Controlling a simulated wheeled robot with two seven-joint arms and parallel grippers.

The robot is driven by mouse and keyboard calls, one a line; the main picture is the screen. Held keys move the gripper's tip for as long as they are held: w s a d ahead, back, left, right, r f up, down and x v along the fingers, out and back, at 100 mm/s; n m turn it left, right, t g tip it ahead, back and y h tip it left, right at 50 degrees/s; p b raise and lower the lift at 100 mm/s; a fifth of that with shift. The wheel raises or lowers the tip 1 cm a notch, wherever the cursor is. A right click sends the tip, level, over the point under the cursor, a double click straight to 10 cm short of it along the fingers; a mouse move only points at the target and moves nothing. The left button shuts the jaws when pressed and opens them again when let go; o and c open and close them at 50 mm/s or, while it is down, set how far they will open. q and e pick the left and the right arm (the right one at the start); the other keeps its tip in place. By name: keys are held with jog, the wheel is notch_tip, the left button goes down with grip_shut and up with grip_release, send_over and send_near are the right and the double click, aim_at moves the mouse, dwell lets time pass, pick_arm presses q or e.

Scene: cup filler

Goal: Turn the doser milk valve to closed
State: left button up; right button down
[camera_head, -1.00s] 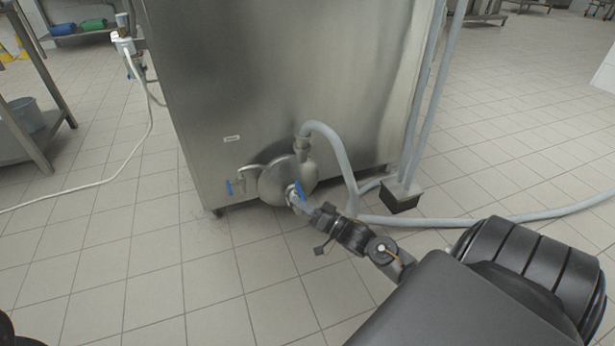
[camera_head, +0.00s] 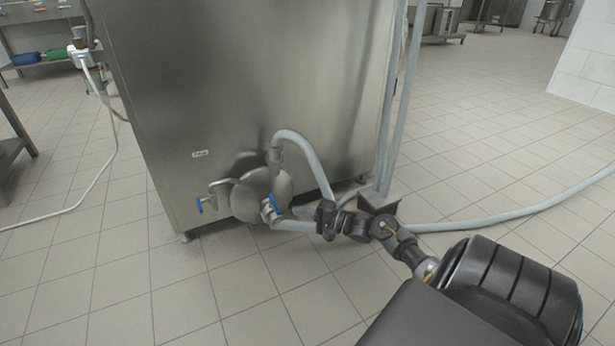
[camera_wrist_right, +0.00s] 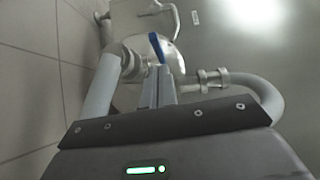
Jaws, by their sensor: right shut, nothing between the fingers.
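A valve with a blue lever (camera_head: 271,204) sits low on the front of the steel machine, at the round housing, with a grey hose joined to it. I cannot tell from labels which is the doser milk valve. My right gripper (camera_head: 310,214) is right of the first lever. In the right wrist view its two fingers (camera_wrist_right: 160,88) are together and empty, and the blue lever (camera_wrist_right: 157,47) stands just beyond their tips. Contact cannot be told. My left gripper is not in view.
The steel machine (camera_head: 235,85) fills the middle. A grey hose (camera_head: 312,165) loops down from the housing near my right gripper, and another hose (camera_head: 480,222) runs along the floor to the right. A dark floor box (camera_head: 380,201) stands behind my wrist. Tiled floor in front is clear.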

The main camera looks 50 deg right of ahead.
aim_at(274, 204)
jog(key=b+x, duration=0.2)
jog(key=x, duration=0.1)
jog(key=shift+w+a+f, duration=0.1)
jog(key=shift+w+f, duration=0.05)
jog(key=shift+w, duration=0.15)
jog(key=shift+w+a, duration=0.2)
jog(key=shift+w, duration=0.25)
